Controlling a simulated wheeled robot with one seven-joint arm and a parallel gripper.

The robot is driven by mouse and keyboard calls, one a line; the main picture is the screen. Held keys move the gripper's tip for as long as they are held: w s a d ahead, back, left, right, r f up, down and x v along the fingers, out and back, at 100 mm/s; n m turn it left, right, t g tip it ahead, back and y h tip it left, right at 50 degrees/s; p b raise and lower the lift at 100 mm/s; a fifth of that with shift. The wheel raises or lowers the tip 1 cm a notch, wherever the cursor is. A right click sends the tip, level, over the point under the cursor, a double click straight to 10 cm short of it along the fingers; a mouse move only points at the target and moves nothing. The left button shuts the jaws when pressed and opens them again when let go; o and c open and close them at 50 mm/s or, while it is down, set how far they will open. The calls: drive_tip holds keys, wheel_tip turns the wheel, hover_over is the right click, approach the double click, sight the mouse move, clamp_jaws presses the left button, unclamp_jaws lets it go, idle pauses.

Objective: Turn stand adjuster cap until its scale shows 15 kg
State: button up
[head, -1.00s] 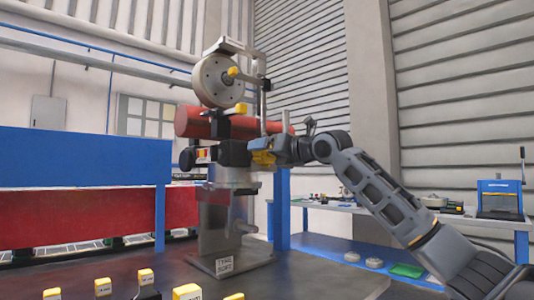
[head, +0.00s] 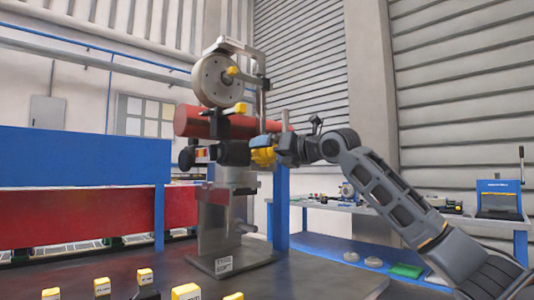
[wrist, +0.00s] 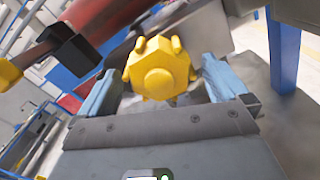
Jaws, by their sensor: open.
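The yellow adjuster cap (head: 263,157) is on the side of the grey stand (head: 214,220), below the red cylinder (head: 195,121). In the wrist view the lobed cap (wrist: 159,72) faces me. My gripper (wrist: 162,68) is open. Its blue fingers are on either side of the cap at about tip depth, with visible gaps. In the head view my gripper (head: 274,151) comes at the cap from the right. I cannot make out a scale or its reading in either view.
A large grey wheel (head: 218,80) is mounted above the red cylinder. Several yellow-topped pieces, one being a yellow block (head: 186,291), stand at the front of the dark table (head: 310,278). A side bench (head: 350,208) with equipment stands behind my arm.

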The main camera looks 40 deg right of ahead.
drive_tip(key=s, duration=0.5)
drive_tip(key=shift+s+d, duration=0.1)
drive_tip(key=shift+s, duration=0.3)
